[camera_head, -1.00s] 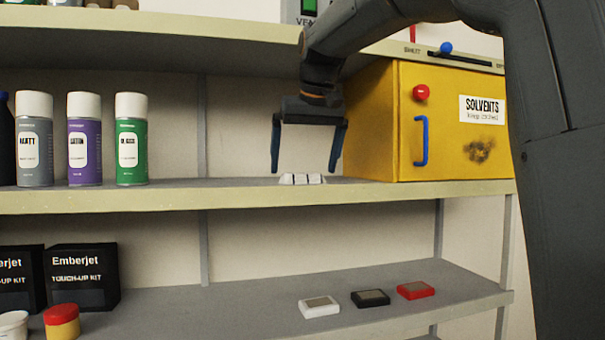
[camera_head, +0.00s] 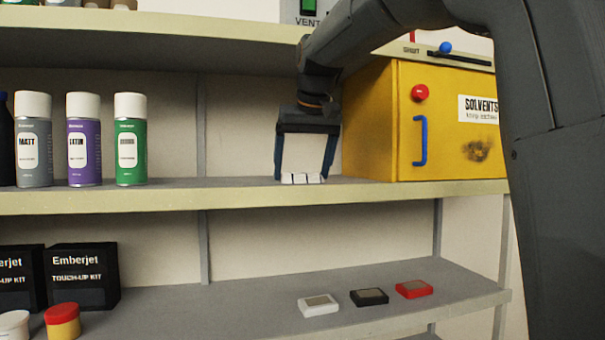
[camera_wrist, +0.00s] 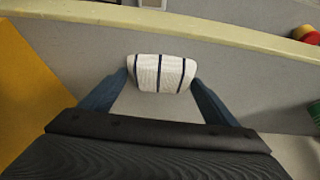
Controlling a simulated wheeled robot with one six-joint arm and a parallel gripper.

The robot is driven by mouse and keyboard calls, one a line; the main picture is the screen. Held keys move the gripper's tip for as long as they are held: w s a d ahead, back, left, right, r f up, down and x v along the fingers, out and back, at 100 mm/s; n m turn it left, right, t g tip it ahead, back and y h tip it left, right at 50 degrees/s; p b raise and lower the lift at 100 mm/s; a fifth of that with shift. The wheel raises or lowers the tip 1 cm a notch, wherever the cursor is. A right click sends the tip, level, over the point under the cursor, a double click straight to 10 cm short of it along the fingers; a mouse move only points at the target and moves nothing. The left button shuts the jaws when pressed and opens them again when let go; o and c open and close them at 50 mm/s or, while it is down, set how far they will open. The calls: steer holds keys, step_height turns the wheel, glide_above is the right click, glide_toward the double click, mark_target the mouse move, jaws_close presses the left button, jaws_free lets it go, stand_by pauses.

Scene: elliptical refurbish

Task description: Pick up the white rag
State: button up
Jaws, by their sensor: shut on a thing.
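The white rag (camera_head: 301,179) is a folded white cloth with dark stripes. It is at the middle shelf, left of the yellow solvents cabinet. In the wrist view the rag (camera_wrist: 161,73) sits between the two blue fingers, with its sides against them. My gripper (camera_head: 301,176) points down and is shut on the rag; it also shows in the wrist view (camera_wrist: 160,80). The rag is at shelf height, and I cannot tell whether it still touches the shelf.
The yellow solvents cabinet (camera_head: 450,125) stands close on the right. Spray cans (camera_head: 130,140) stand at the left of the middle shelf (camera_head: 230,198). The upper shelf (camera_head: 200,35) overhangs. On the lower shelf are black boxes (camera_head: 84,278) and white, black and red blocks (camera_head: 414,289).

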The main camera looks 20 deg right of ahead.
steer(key=shift+r, duration=0.1)
steer(key=shift+w+r+b, duration=0.1)
steer(key=shift+r+b, duration=0.5)
steer(key=shift+r, duration=0.65)
steer(key=shift+s+r+b, duration=0.2)
steer(key=shift+s+b, duration=2.05)
steer(key=shift+s, duration=2.3)
steer(key=shift+s+r+b, duration=0.2)
steer(key=shift+s+b, duration=2)
steer(key=shift+s, duration=2.3)
steer(key=shift+o, duration=0.9)
steer(key=shift+c, duration=0.5)
